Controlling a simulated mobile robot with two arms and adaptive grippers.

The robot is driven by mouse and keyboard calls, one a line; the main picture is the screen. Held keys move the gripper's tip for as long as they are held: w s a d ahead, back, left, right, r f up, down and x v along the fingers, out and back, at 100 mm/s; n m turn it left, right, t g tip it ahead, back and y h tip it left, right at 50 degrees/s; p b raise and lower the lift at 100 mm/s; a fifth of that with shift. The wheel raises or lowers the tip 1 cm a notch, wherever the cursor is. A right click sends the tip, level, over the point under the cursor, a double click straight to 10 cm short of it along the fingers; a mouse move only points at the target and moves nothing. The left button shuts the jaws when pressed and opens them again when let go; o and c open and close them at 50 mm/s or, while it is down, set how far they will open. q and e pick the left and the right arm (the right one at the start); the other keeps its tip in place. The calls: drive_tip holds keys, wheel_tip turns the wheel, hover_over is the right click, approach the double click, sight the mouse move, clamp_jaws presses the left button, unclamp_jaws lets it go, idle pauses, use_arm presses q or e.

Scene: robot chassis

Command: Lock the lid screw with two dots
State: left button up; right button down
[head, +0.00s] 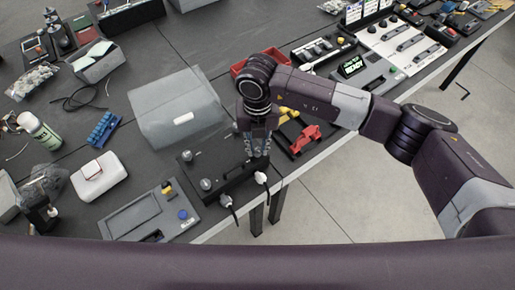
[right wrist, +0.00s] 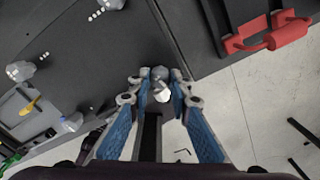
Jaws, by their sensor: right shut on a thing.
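A dark lid plate (head: 226,163) lies near the front edge of the table. Grey knob-like screws stand on it, one at the front left (head: 206,184) and one at the back left (head: 187,156). My right gripper (head: 257,155) points down over the plate's right end. In the right wrist view its blue-padded fingers close around a grey screw head (right wrist: 159,73). Its dots cannot be made out. Two other screws, at the left (right wrist: 20,71) and top (right wrist: 110,4), show small pale dots. My left gripper is not in view.
White cable plugs (head: 261,178) sit at the plate's front side, just below the gripper. A grey panel box (head: 150,214) stands left of the plate, and a grey case (head: 178,108) behind it. A red clamp-like part (head: 305,139) lies to the right.

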sight(257, 150)
drive_tip(key=shift+m+b, duration=0.55)
drive_tip(key=shift+m, duration=0.75)
drive_tip(key=c, duration=1.8)
unclamp_jaws()
drive_tip(key=shift+o, duration=0.2)
wheel_tip(257, 150, up, 12)
